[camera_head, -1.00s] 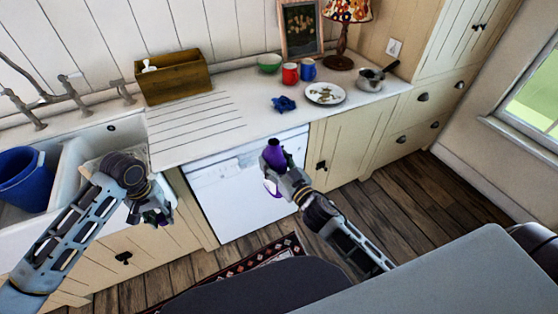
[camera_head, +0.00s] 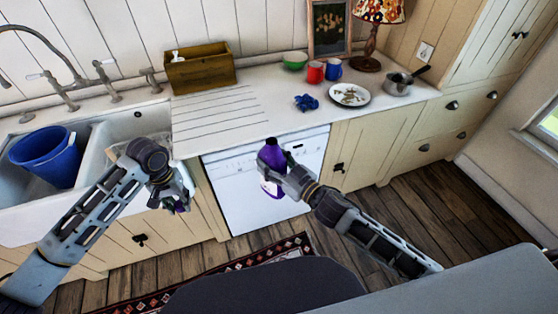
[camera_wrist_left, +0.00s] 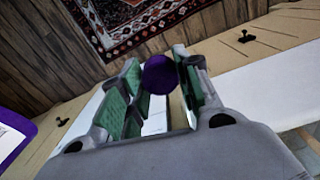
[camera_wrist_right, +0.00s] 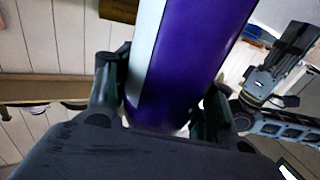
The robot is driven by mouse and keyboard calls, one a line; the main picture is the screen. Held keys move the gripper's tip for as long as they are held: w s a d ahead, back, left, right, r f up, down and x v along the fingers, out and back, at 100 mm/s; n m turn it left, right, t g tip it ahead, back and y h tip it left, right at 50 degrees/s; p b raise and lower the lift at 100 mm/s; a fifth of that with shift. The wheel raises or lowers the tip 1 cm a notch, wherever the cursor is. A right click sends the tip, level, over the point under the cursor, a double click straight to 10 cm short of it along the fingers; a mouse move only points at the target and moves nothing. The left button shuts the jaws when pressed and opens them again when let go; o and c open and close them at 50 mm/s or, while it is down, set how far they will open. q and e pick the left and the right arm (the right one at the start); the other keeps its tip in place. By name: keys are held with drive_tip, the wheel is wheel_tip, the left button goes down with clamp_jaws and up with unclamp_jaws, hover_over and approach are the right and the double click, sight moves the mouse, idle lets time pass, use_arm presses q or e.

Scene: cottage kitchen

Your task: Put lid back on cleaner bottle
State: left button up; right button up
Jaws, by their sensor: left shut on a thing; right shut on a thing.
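The cleaner bottle (camera_head: 271,156) is purple with a white label and is held in the air in front of the white dishwasher. My right gripper (camera_head: 288,176) is shut on it. In the right wrist view the bottle (camera_wrist_right: 190,60) stands large between the fingers of the right gripper (camera_wrist_right: 160,115). My left gripper (camera_head: 178,200) is shut on the small round purple lid (camera_wrist_left: 160,74), seen between its green-padded fingers in the left wrist view. The lid is apart from the bottle, to its left and lower in the head view. Part of the bottle shows at the left wrist view's left edge.
A sink with a blue bucket (camera_head: 48,155) is at the left. The counter bears a wooden box (camera_head: 201,73), blue cloth (camera_head: 306,102), plate (camera_head: 349,94), mugs and a saucepan (camera_head: 398,84). A patterned rug (camera_head: 200,278) lies on the floor.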

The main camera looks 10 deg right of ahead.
drive_tip(key=shift+s+a+r+n+g+y, duration=0.1)
drive_tip(key=shift+a+r+n+g+y, duration=0.15)
drive_tip(key=shift+a, duration=0.25)
drive_tip(key=shift+s+a+r+n+g+y, duration=0.1)
drive_tip(key=shift+a+n+g+y, duration=0.1)
drive_tip(key=shift+a+y, duration=0.2)
drive_tip(key=shift+s+a+r+n+g+y, duration=0.15)
drive_tip(key=shift+a+r+n+y, duration=0.1)
drive_tip(key=shift+a, duration=0.3)
drive_tip(key=shift+f, duration=0.1)
